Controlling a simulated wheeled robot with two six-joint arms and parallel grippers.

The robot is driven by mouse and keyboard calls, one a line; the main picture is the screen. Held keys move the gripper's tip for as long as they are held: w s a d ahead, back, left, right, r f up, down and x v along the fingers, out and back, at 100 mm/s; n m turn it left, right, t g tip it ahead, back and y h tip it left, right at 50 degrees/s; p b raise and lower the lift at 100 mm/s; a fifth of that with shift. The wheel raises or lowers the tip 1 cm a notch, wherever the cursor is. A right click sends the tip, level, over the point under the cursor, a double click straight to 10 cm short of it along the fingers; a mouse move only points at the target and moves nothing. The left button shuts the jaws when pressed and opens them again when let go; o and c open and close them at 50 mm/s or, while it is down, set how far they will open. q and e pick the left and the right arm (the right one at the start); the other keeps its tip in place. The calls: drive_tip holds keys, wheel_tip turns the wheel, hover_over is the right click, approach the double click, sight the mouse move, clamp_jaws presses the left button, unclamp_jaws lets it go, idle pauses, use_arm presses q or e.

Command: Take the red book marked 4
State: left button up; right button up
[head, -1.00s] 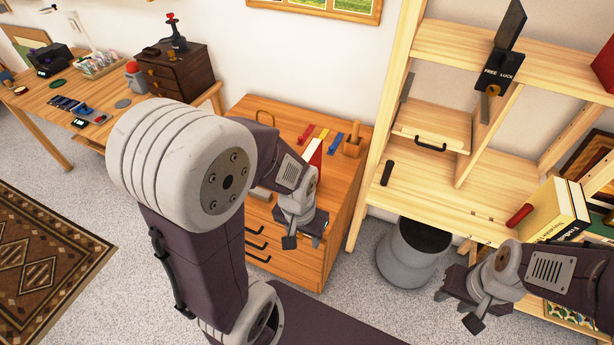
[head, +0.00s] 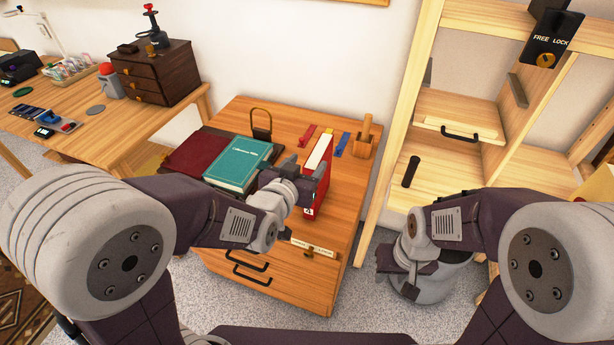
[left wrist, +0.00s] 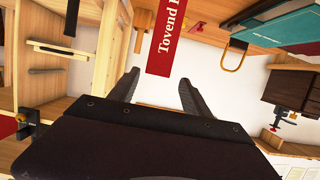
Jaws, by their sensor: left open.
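The red book (head: 317,160) stands upright on the wooden drawer cabinet, with its pale page edges up.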

sight(319, 150)
use_arm(q)
drive_tip(key=shift+w+d, duration=0.3)
drive_tip(key=shift+d, duration=0.1)
drive_tip(key=x, duration=0.2)
drive_tip(key=shift+w+f, duration=0.1)
drive_tip(key=shift+w, duration=0.15)
drive_tip(key=x, duration=0.5)
drive_tip(key=shift+d+b, duration=0.15)
drive_tip(key=shift+b, duration=0.15)
drive_tip(key=shift+s, duration=0.1)
drive_tip(key=shift+c, duration=0.3)
clamp_jaws()
